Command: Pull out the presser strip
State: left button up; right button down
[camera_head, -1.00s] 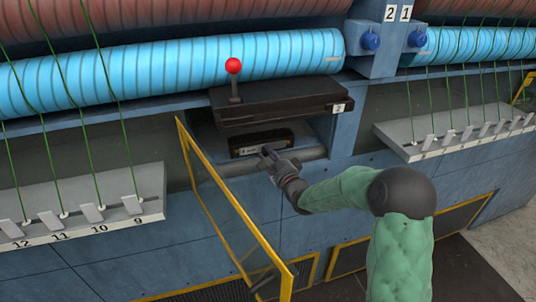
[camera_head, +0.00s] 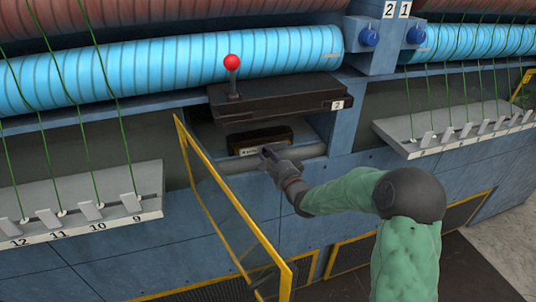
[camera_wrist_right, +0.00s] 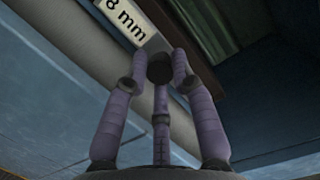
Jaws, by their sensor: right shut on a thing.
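The presser strip (camera_head: 270,136) is a dark bar with a white label on its front, in the recess under the heavy dark block. In the right wrist view its label (camera_wrist_right: 124,18) reads "8 mm", partly cut off by the frame. My right gripper (camera_head: 268,154) is at the front of the strip, near the right end of the label. In the right wrist view its purple fingers (camera_wrist_right: 160,70) converge at the strip's edge and are shut on it. The exact contact is hidden by the fingertips. My left gripper is not in view.
A yellow-framed clear door (camera_head: 232,212) stands open left of the recess. A grey round bar (camera_head: 308,151) runs across the recess front. Above sits the dark block (camera_head: 275,103) with a red-knobbed lever (camera_head: 231,63). Grey shelves (camera_head: 90,207) with green yarns flank it.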

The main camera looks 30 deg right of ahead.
jog(key=shift+s+a+r, duration=0.1)
jog(key=shift+s+a, duration=0.1)
jog(key=shift+s, duration=0.7)
jog(key=shift+s+a, duration=0.2)
jog(key=shift+s, duration=0.7)
jog(key=s+a+b, duration=0.1)
jog(key=s+a, duration=0.1)
jog(key=s, duration=0.7)
jog(key=shift+s+a, duration=0.2)
jog(key=shift+s, duration=0.2)
dwell(0.9)
dwell(0.4)
